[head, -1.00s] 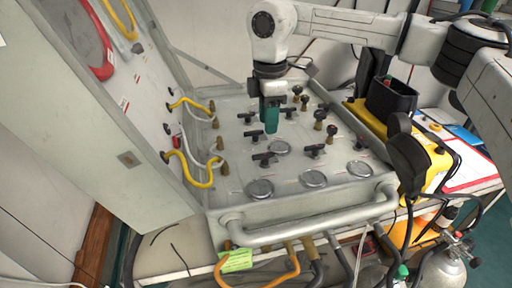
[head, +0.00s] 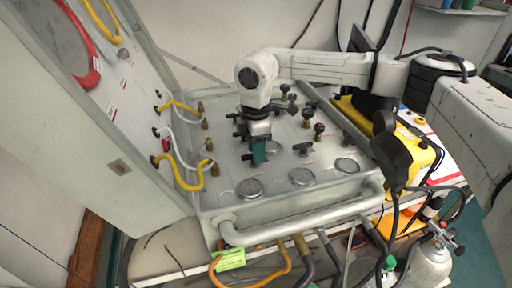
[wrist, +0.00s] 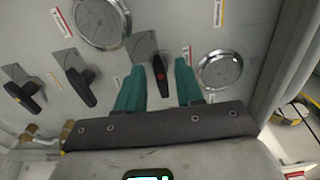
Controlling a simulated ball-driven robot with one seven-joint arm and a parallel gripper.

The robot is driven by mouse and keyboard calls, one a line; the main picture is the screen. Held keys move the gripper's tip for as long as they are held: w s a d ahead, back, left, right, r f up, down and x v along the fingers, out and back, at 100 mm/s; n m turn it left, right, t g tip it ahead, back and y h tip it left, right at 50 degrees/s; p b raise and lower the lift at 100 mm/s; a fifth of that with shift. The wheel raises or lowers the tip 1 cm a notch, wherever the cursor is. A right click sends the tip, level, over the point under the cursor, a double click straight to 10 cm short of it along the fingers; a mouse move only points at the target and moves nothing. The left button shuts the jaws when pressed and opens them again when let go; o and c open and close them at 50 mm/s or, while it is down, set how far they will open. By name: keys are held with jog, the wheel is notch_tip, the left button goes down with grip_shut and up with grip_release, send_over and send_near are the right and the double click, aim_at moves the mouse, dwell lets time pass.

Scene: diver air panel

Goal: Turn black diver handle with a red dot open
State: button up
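The black handle with a red dot (wrist: 159,72) shows in the wrist view, on a small grey plate on the panel. My gripper (wrist: 160,78) is open, with one teal finger on each side of this handle. Gaps show between the handle and both fingers; I see no contact. In the head view my gripper (head: 258,154) points down, low over the middle of the pale panel (head: 330,190). There the red-dot handle cannot be made out; the gripper appears to hide it.
Other black handles stand close by, one (wrist: 80,88) left of my gripper in the wrist view and one (head: 303,148) to its right in the head view. Round gauges (wrist: 219,70) flank the handle. A thick rail (head: 300,228) runs along the panel's front. Yellow hoses (head: 180,175) hang at left.

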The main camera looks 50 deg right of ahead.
grip_shut()
jog(key=shift+n+b, duration=0.3)
jog(key=shift+n, duration=0.1)
jog(key=n+b, duration=0.1)
jog(key=n, duration=0.2)
jog(key=shift+w+b, duration=0.1)
jog(key=shift+b, duration=0.2)
jog(key=n+b, duration=0.2)
jog(key=n, duration=0.2)
jog(key=shift+w+n, duration=0.1)
jog(key=shift+n, duration=0.2)
jog(key=n+b, duration=0.1)
jog(key=n, duration=0.3)
jog(key=n+b, duration=0.1)
jog(key=n, duration=0.3)
jog(key=shift+w+n, duration=0.15)
jog(key=shift+n, duration=0.15)
jog(key=shift+r, duration=0.1)
jog(key=shift+o, duration=0.6)
grip_release()
